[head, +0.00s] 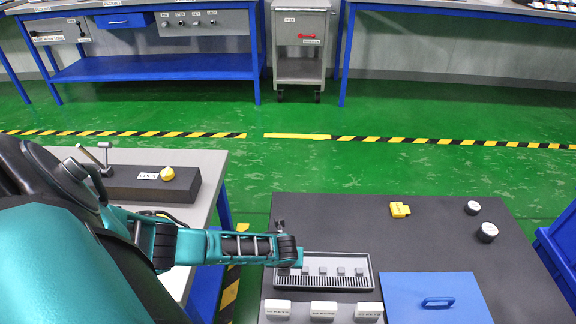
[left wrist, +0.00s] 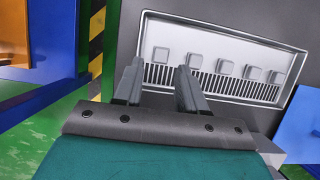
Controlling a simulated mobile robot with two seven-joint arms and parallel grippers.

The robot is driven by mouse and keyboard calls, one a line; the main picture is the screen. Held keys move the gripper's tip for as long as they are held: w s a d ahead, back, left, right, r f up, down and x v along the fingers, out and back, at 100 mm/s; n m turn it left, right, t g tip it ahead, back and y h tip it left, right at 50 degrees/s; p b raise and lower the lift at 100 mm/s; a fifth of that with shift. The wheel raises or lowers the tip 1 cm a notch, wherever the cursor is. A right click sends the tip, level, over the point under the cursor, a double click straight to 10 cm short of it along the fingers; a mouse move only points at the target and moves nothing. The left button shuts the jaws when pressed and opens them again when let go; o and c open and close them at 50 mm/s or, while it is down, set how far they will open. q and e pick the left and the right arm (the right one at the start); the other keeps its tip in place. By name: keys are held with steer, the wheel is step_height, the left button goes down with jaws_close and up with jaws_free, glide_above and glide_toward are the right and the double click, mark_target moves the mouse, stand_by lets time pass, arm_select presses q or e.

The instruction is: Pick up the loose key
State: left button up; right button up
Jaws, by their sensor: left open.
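Several small grey square keys stand in a row in a pale grey tray (head: 330,286), which also shows in the left wrist view (left wrist: 225,40). I cannot tell which key is loose. The leftmost key (left wrist: 160,54) shows in the gap between my left gripper's fingers (left wrist: 158,80), just beyond the fingertips. My left gripper is open, with nothing between its fingers that I can make out. In the head view the left arm covers the tray's left end and the fingertips are hidden. My right gripper is not in view.
The tray lies on a dark table (head: 345,225). White labelled blocks (head: 323,309) stand in front of it and a blue panel with a handle (head: 437,285) at front right. A yellow object (head: 399,210) and two white-topped cylinders (head: 487,232) stand farther back. The table's back middle is clear.

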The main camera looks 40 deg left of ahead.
arm_select(q)
steer(key=b+x, duration=0.2)
steer(key=x, duration=0.1)
steer(key=b+x, duration=0.1)
steer(key=x, duration=0.1)
steer(key=shift+d+f+b, duration=0.25)
steer(key=shift+f+b, duration=0.05)
steer(key=shift+f, duration=0.05)
steer(key=shift+w+a+f, duration=0.1)
steer(key=shift+f, duration=0.1)
steer(key=c, duration=0.7)
jaws_close()
